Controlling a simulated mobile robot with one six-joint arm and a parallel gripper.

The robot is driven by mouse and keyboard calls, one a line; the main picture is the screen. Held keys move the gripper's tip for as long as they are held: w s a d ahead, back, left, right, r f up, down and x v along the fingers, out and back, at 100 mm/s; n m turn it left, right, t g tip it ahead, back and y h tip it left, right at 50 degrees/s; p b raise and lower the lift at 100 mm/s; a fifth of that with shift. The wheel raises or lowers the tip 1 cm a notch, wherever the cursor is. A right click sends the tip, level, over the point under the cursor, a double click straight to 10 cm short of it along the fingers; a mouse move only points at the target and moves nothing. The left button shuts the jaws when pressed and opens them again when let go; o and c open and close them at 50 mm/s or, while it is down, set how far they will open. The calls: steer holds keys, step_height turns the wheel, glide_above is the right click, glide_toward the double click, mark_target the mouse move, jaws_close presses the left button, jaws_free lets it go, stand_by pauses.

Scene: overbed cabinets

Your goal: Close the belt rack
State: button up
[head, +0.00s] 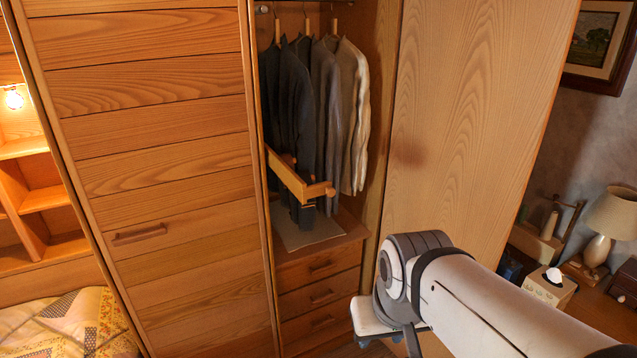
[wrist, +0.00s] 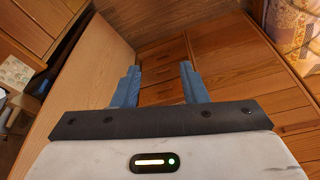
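The belt rack (head: 290,178) is a light wooden rail with small pegs at its front end. It is pulled out from the left side of the open wardrobe, in front of the hanging clothes. My gripper (wrist: 158,80) shows two blue fingers spread apart with nothing between them; the wardrobe drawers lie beyond. I cannot make out the rack in the wrist view.
Several dark and grey garments (head: 325,110) hang behind the rack. Drawers (head: 320,297) are shut below it. A wooden door (head: 470,110) stands open at right, close to my arm; a closed slatted door (head: 165,150) is at left. A lamp (head: 608,220) stands far right.

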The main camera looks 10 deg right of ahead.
steer(key=m+t+y+b, duration=0.4)
steer(key=m+t+y, duration=0.2)
steer(key=m+t, duration=0.8)
glide_toward(332, 194)
steer(key=w, duration=0.3)
steer(key=x, duration=0.4)
steer(key=a+p+x, duration=0.1)
steer(key=x, duration=0.2)
steer(key=shift+w+a, duration=0.1)
steer(key=shift+w, duration=0.05)
steer(key=shift+r, duration=0.1)
steer(key=shift+c, duration=0.5)
jaws_close()
